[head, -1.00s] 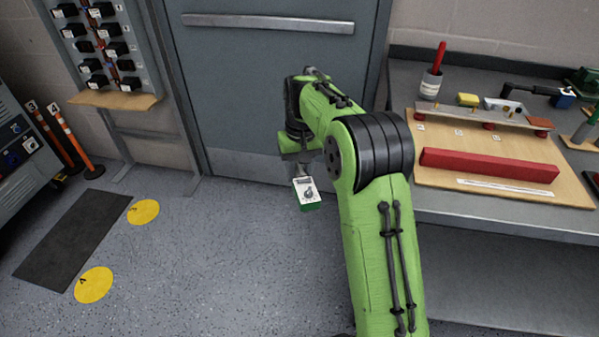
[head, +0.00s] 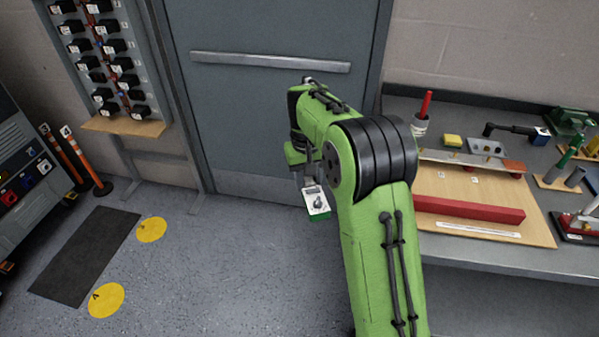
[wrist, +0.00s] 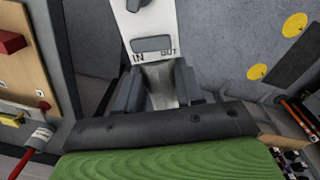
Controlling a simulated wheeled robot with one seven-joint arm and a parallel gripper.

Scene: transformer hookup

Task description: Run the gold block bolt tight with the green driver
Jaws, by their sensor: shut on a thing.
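My gripper (wrist: 160,88) is shut on a device with a white face and a green base (head: 316,203). The face carries a dial in the head view and a dark window with the words IN and OUT in the wrist view (wrist: 150,35). The device hangs over open floor in front of the door, clear of the bench. A tool with a green handle (head: 568,157) stands at the bench's right side; I cannot tell whether it is the green driver. I cannot make out a gold block bolt; a copper-coloured block (head: 514,166) sits at the metal bar's right end.
A rack of black units (head: 108,60) stands at left.

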